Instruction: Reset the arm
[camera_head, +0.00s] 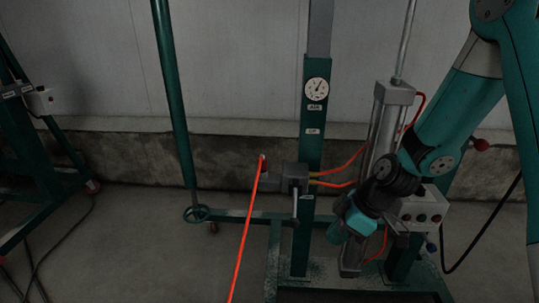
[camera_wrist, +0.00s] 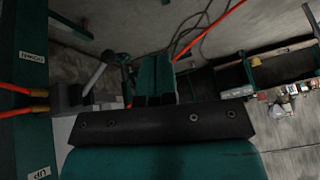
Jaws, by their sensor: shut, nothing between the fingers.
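My teal arm comes in from the upper right in the head view and bends down in front of the machine. My gripper (camera_head: 342,226) points down and to the left there, just right of the green column (camera_head: 313,130). In the wrist view my gripper (camera_wrist: 156,75) shows two dark teal fingers pressed together, with nothing between them. A grey valve block with a lever (camera_head: 293,180) is on the column, left of my gripper and apart from it. The valve block (camera_wrist: 70,100) also shows at the left of the wrist view.
A round gauge (camera_head: 317,90) is on the column. A metal cylinder (camera_head: 383,130) and a control box with buttons (camera_head: 422,212) stand close behind my gripper. Orange hoses (camera_head: 338,178) run between valve and cylinder. A red-orange hose (camera_head: 246,225) hangs left. Open floor (camera_head: 150,250) lies left.

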